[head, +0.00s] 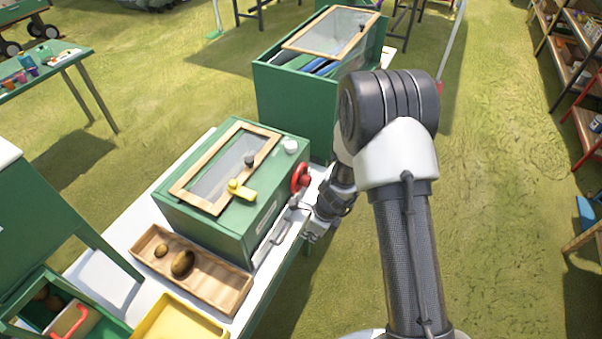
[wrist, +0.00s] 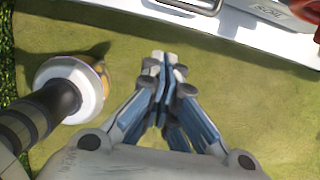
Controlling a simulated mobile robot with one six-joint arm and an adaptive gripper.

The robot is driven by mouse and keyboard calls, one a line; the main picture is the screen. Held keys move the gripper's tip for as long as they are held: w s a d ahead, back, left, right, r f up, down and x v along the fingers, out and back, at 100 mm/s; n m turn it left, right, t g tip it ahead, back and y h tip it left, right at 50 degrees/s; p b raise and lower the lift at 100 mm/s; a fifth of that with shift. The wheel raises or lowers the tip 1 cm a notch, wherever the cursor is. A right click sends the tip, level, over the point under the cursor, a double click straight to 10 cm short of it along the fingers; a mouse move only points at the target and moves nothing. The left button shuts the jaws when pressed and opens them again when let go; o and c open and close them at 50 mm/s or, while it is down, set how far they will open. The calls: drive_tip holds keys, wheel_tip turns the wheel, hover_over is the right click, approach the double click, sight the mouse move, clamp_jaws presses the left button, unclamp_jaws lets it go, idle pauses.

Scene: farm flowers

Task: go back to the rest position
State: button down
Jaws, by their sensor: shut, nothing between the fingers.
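My gripper (wrist: 164,68) is shut and empty, its fingertips together in the middle of the wrist view, with grassy ground below. In the head view my gripper (head: 312,234) is small and partly hidden, at the right edge of the white table (head: 120,285), beside the front of a green box (head: 215,230). The box has a wood-framed glass lid, a metal handle (head: 275,243) and a red knob (head: 301,178). In the wrist view the handle (wrist: 190,5) and red knob (wrist: 306,10) show at the top edge, apart from the fingertips.
A wooden tray (head: 215,287) with two brown round things and a yellow tray (head: 180,320) lie on the table. A larger green box (head: 295,105) stands behind. Shelves (head: 585,95) line the far right. Open grass (head: 500,200) lies right of my arm.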

drive_tip(key=shift+r, duration=0.1)
drive_tip(key=s+r+n+t+y+b, duration=0.15)
drive_tip(key=r+n, duration=0.45)
drive_tip(key=r, duration=0.6)
drive_tip(key=s+r+n+h+b, duration=0.1)
drive_tip(key=s+r+n, duration=0.2)
drive_tip(key=r+n, duration=0.55)
drive_tip(key=s+d+r+n+t+h+b, duration=0.1)
drive_tip(key=s+d+r+n, duration=0.3)
drive_tip(key=s, duration=0.5)
drive_tip(key=s+d+r+n+h+b, duration=0.1)
drive_tip(key=s+d+r+n+h, duration=0.1)
drive_tip(key=s+d+r+n, duration=0.2)
drive_tip(key=s+r+n, duration=0.1)
drive_tip(key=s+r, duration=0.2)
drive_tip(key=s, duration=0.3)
drive_tip(key=shift+d+r+t, duration=0.25)
drive_tip(key=shift+r+t, duration=0.1)
